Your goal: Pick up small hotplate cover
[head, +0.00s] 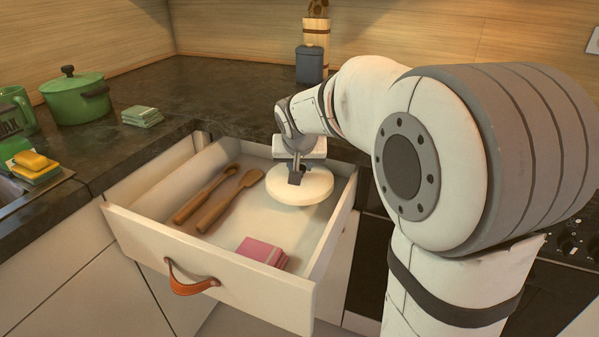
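The small hotplate cover (312,190) is a round, cream-white disc at the back right of the open drawer (205,262). My gripper (296,178) points down over the middle of the disc, and its dark fingertips meet or nearly meet the top. The fingers are small and seen from behind, so I cannot tell whether they are shut on a knob there. I also cannot tell whether the cover rests on the drawer floor or hangs just above it.
Two wooden utensils (225,200) lie left in the drawer, and a pink folded cloth (262,251) lies near its front. The drawer's walls surround the cover. A green pot (75,98) and a dark-lidded container (310,64) stand on the dark counter.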

